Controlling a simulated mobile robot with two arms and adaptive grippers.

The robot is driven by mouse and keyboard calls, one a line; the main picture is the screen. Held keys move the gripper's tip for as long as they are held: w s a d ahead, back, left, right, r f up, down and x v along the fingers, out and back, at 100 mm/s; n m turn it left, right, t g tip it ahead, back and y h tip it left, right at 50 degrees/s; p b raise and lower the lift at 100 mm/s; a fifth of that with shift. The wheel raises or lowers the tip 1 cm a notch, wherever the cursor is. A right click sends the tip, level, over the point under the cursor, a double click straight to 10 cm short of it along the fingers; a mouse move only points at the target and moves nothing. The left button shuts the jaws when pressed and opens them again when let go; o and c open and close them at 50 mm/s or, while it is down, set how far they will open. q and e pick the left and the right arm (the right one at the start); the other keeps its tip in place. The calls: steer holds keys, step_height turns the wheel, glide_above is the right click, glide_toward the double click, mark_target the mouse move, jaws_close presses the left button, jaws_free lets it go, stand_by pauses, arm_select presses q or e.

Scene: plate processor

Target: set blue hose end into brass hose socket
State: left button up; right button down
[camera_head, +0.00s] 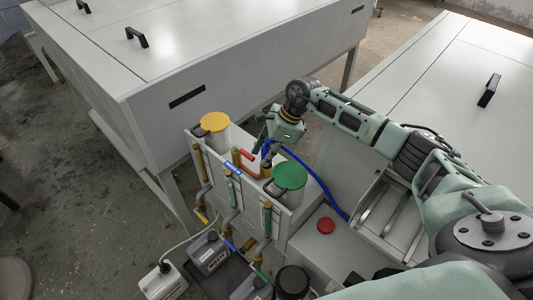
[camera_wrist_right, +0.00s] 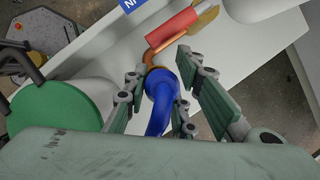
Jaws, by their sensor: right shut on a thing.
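The blue hose (camera_head: 318,181) curves up from the lower right to my right gripper (camera_head: 268,148) in the head view. In the right wrist view its thick blue end (camera_wrist_right: 160,88) lies between the fingers of my right gripper (camera_wrist_right: 163,76), which is shut on it. The brass hose socket (camera_head: 267,169) is just below the fingers in the head view. In the wrist view a brass-coloured rim (camera_wrist_right: 151,70) shows right at the far side of the hose end. I cannot tell whether the end is inside it or only against it. My left gripper is not in view.
A red-handled valve (camera_wrist_right: 186,28) and copper pipe stand close to the fingers. A green-lidded tank (camera_head: 289,177) is near on the right, a yellow-lidded tank (camera_head: 214,123) on the left. A red button (camera_head: 326,226) and several canisters are lower down.

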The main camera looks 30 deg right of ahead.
mark_target(266, 147)
steer(key=c, duration=1.4)
jaws_free()
steer(key=shift+o, duration=0.2)
steer(key=o, duration=0.6)
steer(key=shift+r+p, duration=1.4)
steer(key=shift+r, duration=1.65)
